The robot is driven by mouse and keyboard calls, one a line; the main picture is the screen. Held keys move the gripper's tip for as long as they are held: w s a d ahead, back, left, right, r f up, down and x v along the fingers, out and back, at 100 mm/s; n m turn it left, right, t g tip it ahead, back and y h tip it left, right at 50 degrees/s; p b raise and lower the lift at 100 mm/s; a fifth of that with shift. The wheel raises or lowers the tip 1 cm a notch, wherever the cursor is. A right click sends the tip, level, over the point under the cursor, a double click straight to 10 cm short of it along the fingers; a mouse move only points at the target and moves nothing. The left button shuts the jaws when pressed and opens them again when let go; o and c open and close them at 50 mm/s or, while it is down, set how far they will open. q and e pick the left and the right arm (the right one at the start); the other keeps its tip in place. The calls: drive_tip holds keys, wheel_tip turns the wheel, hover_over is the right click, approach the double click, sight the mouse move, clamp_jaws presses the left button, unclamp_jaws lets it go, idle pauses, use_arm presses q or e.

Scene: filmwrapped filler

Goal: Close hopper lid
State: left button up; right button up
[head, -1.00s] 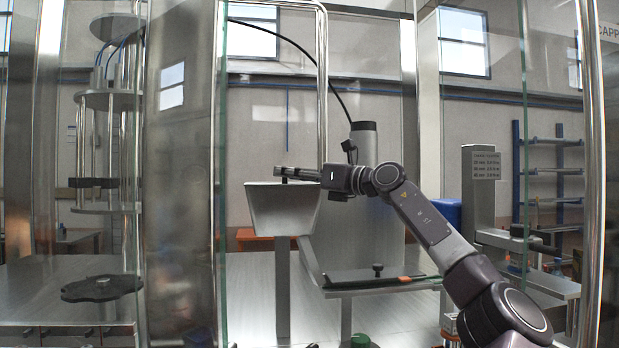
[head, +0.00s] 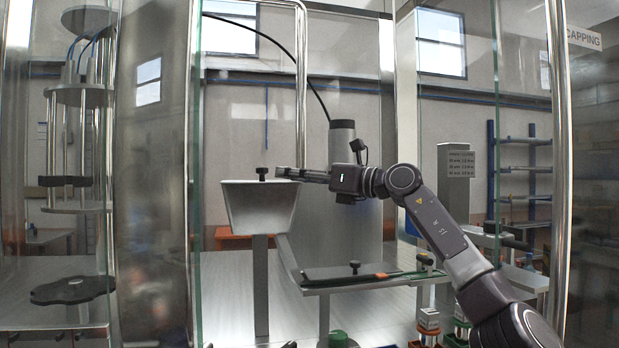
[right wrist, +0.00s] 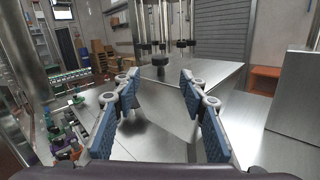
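The hopper (head: 258,212) is a grey metal bin with sloping walls on a post, left of centre in the head view. My left gripper is not in view.
A black plate with a small knob (head: 354,268) lies on a tray to the right, below my right arm. Glass panels and metal posts stand left and right of the hopper. A grey cylinder (head: 342,140) stands behind my right gripper.

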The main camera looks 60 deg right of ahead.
drive_tip(key=shift+s+a+f, duration=0.1)
drive_tip(key=shift+s+a, duration=0.05)
drive_tip(key=shift+s, duration=0.9)
drive_tip(key=shift+s+a+f, duration=0.1)
drive_tip(key=shift+s, duration=0.9)
